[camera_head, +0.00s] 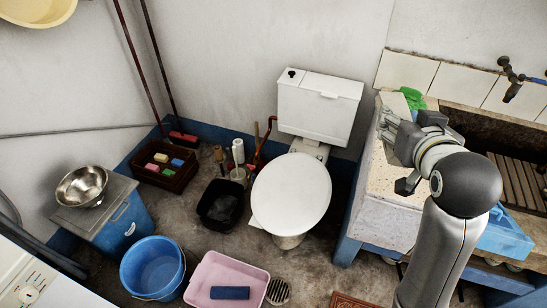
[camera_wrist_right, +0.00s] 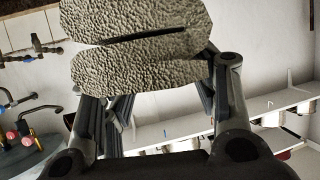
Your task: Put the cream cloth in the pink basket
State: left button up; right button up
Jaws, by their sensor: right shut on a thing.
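The cream cloth (camera_wrist_right: 140,75) looks folded and rough-textured in the right wrist view, held between the fingers of my right gripper (camera_wrist_right: 160,95). In the head view, my right gripper (camera_head: 396,132) is over the left end of the stone trough's ledge, and part of the pale cloth (camera_head: 391,104) shows beyond its fingers. The pink basket (camera_head: 198,290) is on the floor at the bottom centre, left of and well below the gripper. A dark blue block-like thing (camera_head: 230,293) lies in it. My left gripper is not in view.
A green thing (camera_head: 412,97) lies beside the held cloth. The toilet (camera_head: 290,195) stands between trough and buckets. A blue bucket (camera_head: 153,267) is left of the basket, and a black bin (camera_head: 220,204) behind it. Taps (camera_head: 512,85) project at the right.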

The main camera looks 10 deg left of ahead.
aim_at(224, 281)
jog(key=l+u, duration=0.15)
jog(key=u, duration=0.3)
jog(key=l+u, duration=0.1)
jog(key=u, duration=0.35)
jog(key=k+l+u, duration=0.1)
jog(key=u, duration=0.35)
